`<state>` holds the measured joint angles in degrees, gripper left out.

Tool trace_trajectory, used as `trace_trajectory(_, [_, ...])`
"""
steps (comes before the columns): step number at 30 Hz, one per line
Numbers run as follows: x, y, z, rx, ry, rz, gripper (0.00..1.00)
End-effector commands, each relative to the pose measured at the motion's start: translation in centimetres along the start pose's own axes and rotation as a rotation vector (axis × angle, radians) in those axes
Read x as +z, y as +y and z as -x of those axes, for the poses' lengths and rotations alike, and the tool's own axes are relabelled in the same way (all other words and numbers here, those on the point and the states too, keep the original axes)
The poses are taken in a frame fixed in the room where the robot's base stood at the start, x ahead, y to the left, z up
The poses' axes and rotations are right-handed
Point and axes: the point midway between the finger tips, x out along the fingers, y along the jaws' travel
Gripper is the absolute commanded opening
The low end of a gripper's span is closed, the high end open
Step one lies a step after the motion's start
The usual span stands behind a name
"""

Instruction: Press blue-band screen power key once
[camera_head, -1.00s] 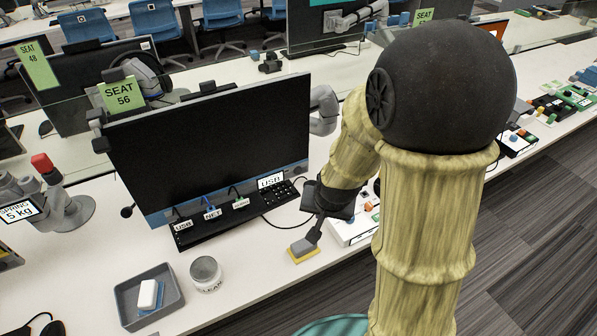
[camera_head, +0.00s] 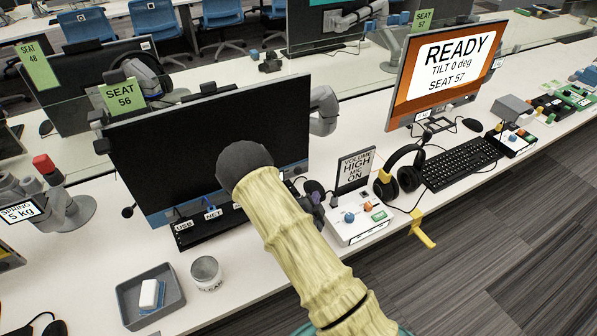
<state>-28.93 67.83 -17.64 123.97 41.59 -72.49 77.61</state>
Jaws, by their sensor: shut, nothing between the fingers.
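The blue-band screen (camera_head: 180,135) is a large black monitor left of centre. A blue strip (camera_head: 158,218) runs along its lower edge, and its face is dark. I cannot make out its power key. My pale ribbed arm, with a dark round joint, crosses in front of the screen's lower right part and hides it. My gripper cannot be made out; it appears hidden behind my arm. I cannot tell how near it is to the screen.
A control box (camera_head: 358,222) and headphones (camera_head: 400,170) stand to the right. Beyond is an orange-framed screen (camera_head: 452,60) reading READY, with a keyboard (camera_head: 459,162). A grey tray (camera_head: 128,306) and a jar (camera_head: 206,272) stand on the front desk. The Seat 56 sign (camera_head: 122,93) is behind.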

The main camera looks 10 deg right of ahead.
Motion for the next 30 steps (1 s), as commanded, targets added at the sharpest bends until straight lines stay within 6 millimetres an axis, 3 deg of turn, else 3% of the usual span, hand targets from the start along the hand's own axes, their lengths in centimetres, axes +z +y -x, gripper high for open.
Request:
trace_trajectory(14, [0.2,-0.2,-0.3,-0.010,0.004,-0.005,0.00])
trace_trajectory(30, [3.2,-3.3,-4.3,-0.011,0.003,-0.005,0.00])
